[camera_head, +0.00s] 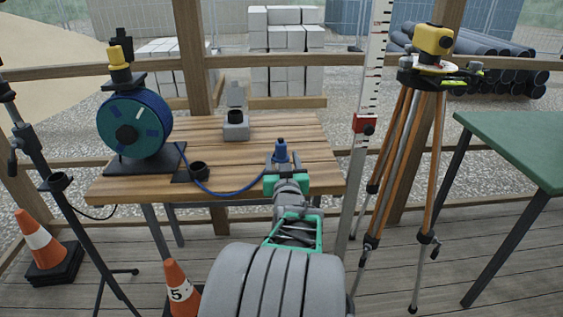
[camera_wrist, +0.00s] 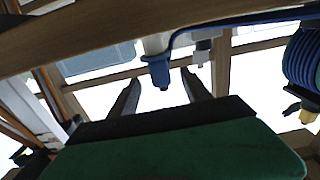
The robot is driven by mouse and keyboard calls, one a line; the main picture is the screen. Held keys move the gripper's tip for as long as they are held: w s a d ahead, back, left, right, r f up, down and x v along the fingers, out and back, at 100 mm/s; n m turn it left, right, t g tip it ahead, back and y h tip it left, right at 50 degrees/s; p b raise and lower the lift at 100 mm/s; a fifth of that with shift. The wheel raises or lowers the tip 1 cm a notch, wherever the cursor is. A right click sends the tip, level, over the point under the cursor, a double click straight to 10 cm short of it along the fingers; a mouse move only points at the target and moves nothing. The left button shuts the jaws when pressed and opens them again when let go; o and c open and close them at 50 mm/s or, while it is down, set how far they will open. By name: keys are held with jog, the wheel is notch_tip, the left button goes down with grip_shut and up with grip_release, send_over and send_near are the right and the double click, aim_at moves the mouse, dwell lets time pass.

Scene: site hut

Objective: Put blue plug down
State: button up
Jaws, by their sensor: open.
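The blue plug (camera_head: 281,151) is upright at the right part of the wooden table (camera_head: 240,160), its blue cable (camera_head: 232,194) running left over the tabletop. My gripper (camera_head: 283,160) is open around or just in front of the plug. In the wrist view, which looks upside down, the plug (camera_wrist: 158,70) shows between and slightly beyond the two dark fingertips (camera_wrist: 160,78), with a gap on each side. A pale part adjoins the plug there. The plug's lower end is hidden by my gripper in the head view.
A blue cable reel (camera_head: 152,118) with a yellow-topped fitting stands on the table's left. A white staff (camera_head: 370,85) and tripod (camera_head: 420,110) stand close on the right.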

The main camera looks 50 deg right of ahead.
aim_at(281, 151)
jog(key=x, duration=0.5)
jog(key=shift+w+d, duration=0.15)
jog(key=shift+d, duration=0.05)
jog(key=shift+r, duration=0.1)
jog(key=shift+c, duration=0.4)
grip_shut()
